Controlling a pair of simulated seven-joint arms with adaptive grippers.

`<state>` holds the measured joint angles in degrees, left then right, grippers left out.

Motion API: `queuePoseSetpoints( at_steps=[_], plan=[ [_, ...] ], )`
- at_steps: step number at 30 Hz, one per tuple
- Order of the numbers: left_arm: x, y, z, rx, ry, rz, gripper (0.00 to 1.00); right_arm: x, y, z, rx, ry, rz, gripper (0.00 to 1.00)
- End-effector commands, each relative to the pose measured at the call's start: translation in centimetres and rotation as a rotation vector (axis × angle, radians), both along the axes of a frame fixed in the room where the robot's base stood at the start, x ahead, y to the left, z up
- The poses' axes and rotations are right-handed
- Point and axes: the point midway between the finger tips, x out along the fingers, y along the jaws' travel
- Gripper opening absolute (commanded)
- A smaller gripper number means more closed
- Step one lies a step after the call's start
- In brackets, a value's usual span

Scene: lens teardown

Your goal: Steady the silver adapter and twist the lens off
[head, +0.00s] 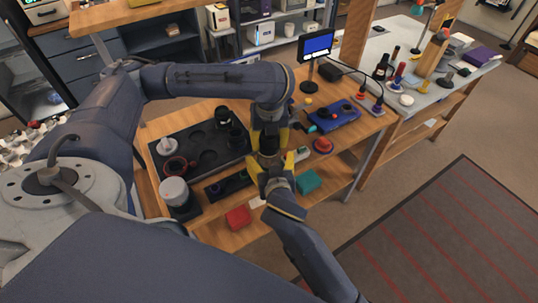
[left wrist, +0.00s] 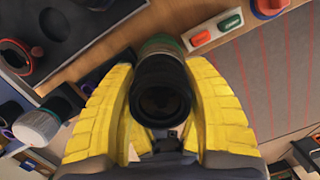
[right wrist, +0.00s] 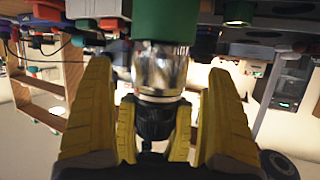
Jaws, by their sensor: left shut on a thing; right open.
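The black lens (head: 268,145) is held in the air above the front of the workbench, between my two grippers. My left gripper (head: 268,128) is shut on the lens; in the left wrist view its yellow fingers flank the black barrel (left wrist: 162,88), whose dark open end faces that camera. The silver adapter (right wrist: 160,70) shows in the right wrist view, with a green cylindrical part (right wrist: 163,20) above it. My right gripper (head: 268,175) is open, with its fingers on either side of the adapter and visible gaps between.
A black tray (head: 195,140) with round recesses lies on the bench to the left, with a white-topped jar (head: 174,191) near it. A blue device (head: 335,116), a red button (head: 323,145), a teal block (head: 307,181) and a red block (head: 238,217) lie around the grippers.

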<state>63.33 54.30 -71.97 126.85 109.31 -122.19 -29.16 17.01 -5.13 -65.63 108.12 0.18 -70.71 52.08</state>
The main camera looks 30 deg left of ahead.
Motion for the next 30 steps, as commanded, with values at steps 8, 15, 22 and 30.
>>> queuePoseSetpoints(
  at_steps=[8,15,22,30],
  plan=[
    [-0.2,0.0,-0.3,0.001,0.009,0.0,0.09,2.1,1.7,-1.1,-0.001,-0.001,0.0,0.89],
    [-0.2,0.0,-0.3,0.001,0.008,0.0,0.09,2.7,2.2,-1.4,0.001,0.001,0.0,0.89],
    [-0.2,0.0,-0.3,0.001,0.008,0.0,0.09,2.7,2.3,-1.5,0.001,0.001,0.0,0.89],
    [-0.2,0.0,-0.3,0.001,0.008,0.0,0.09,2.7,2.3,-1.5,0.001,0.001,0.0,0.65]
  ],
)
